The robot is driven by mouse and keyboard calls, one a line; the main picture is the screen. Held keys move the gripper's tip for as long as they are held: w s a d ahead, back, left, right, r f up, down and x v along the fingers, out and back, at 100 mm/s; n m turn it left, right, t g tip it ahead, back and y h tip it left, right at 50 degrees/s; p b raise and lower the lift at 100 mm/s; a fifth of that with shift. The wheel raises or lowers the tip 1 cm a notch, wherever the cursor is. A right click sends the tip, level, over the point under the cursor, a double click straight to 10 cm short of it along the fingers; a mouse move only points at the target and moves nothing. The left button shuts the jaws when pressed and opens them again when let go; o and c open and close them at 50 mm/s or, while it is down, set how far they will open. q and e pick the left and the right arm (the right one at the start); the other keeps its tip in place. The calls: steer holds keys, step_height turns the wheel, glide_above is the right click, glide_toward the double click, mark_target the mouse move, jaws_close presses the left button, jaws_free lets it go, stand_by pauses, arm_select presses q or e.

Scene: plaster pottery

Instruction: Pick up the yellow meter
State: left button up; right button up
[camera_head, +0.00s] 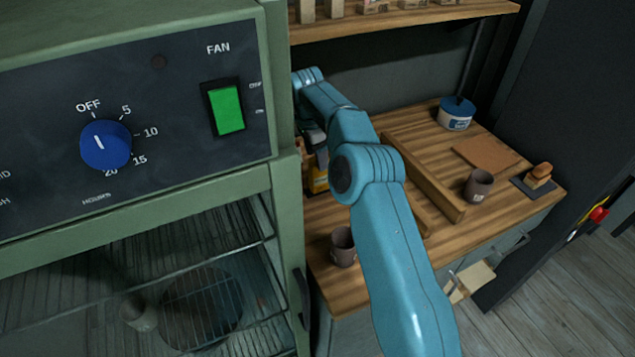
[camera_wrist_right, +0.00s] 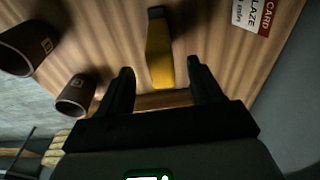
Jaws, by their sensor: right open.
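The yellow meter (camera_wrist_right: 160,60) lies on the wooden worktop, with a dark end at the top of the right wrist view. My right gripper (camera_wrist_right: 160,70) is open, and its two black fingers show on either side of the meter in that view. The meter stays clear of both fingers there. In the head view, a yellow patch (camera_head: 318,180) of the meter shows beside the cabinet, mostly hidden by my right gripper (camera_head: 320,158) and arm. My left gripper is out of view.
A green cabinet (camera_head: 285,200) stands close to the left of my right arm. A brown cup (camera_head: 343,247) and another brown cup (camera_head: 479,186) stand on the worktop (camera_head: 400,262). A wooden divider strip (camera_head: 437,190), a blue-white tub (camera_head: 456,113) and a shelf (camera_head: 400,18) are nearby.

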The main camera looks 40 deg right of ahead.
mark_target(320, 176)
steer(key=shift+s+d+f, duration=0.4)
steer(key=shift+d+f, duration=0.15)
steer(key=shift+f, duration=0.15)
steer(key=f, duration=0.2)
steer(key=f+p, duration=0.1)
steer(key=f, duration=0.1)
steer(key=shift+w+a, duration=0.1)
steer(key=shift+w, duration=0.3)
steer(key=shift+s+d+f, duration=0.3)
steer(key=shift+w+a, duration=0.15)
steer(key=shift+w, duration=0.05)
steer(key=shift+c, duration=0.9)
steer(key=shift+w+a, duration=0.1)
steer(key=c, duration=1)
steer(key=shift+s+d, duration=0.25)
steer(key=shift+s, duration=0.05)
steer(key=shift+w+a, duration=0.1)
